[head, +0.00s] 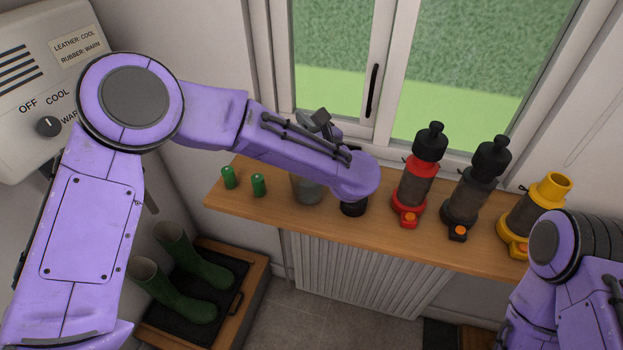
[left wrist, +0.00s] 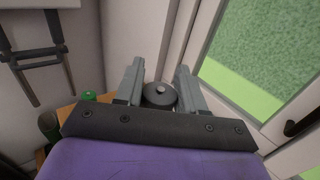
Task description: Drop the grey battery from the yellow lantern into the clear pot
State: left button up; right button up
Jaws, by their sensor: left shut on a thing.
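My left gripper (left wrist: 160,82) is shut on a round dark grey piece with a paler nub, seen end-on, which looks like the grey battery (left wrist: 160,95). In the head view my own arm hides most of this gripper and what it holds. The clear pot (head: 307,188) stands on the shelf, just below my left forearm and partly hidden by it.
On the wooden shelf (head: 385,234) are two green batteries (head: 258,185), a black cap (head: 352,208), a red lantern (head: 413,185) and a black lantern (head: 470,195). Green boots (head: 190,270) stand on a tray below. The window is close behind the shelf.

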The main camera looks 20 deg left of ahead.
pick_arm(q)
jog(key=shift+s+a+f+b, duration=0.1)
jog(key=shift+s+f+b, duration=0.15)
jog(key=shift+f, duration=0.4)
jog(key=shift+s+f+b, duration=0.2)
jog(key=shift+f+b, duration=0.05)
jog(key=shift+f, duration=0.35)
jog(key=shift+w+f, duration=0.35)
jog(key=shift+f, duration=0.25)
jog(key=shift+w+f, duration=0.3)
jog(key=shift+f, duration=0.25)
jog(key=o, duration=1.2)
jog(key=shift+s+r, duration=0.2)
jog(key=shift+s, duration=0.1)
jog(key=shift+w+f, duration=0.15)
jog(key=shift+w, duration=0.05)
jog(key=shift+s+d+f+b, duration=0.1)
jog(key=shift+d+b, duration=0.15)
jog(key=shift+b, duration=0.15)
jog(key=b+v, duration=0.4)
jog(key=v, duration=0.6)
pick_arm(e)
notch_tip(320, 180, down, 6)
